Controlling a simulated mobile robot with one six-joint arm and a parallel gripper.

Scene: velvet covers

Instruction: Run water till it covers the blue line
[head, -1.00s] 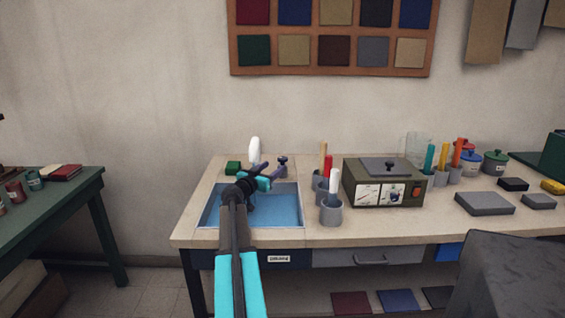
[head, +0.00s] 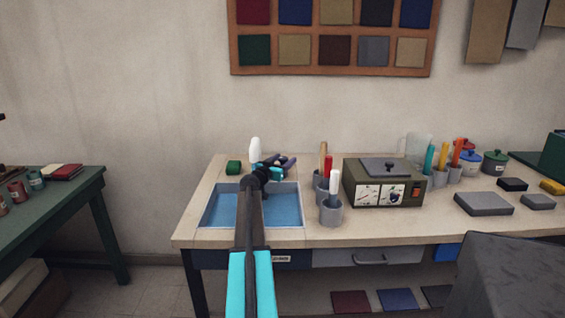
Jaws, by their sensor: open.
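A sink (head: 213,206) with a blue inside is set into the left part of the bench. I cannot make out a blue line in it, or tell how high any water stands. The white tap spout (head: 255,147) rises behind the sink. My gripper (head: 283,162) is open at the back right of the sink, where the dark tap handle stands. It covers that handle almost wholly, so I cannot tell whether they touch. My arm crosses the sink and hides part of its inside.
Grey cups with tools (head: 331,212) stand close to the right of the sink. An olive box with dials (head: 384,184) is further right. A green table (head: 88,185) stands at far left.

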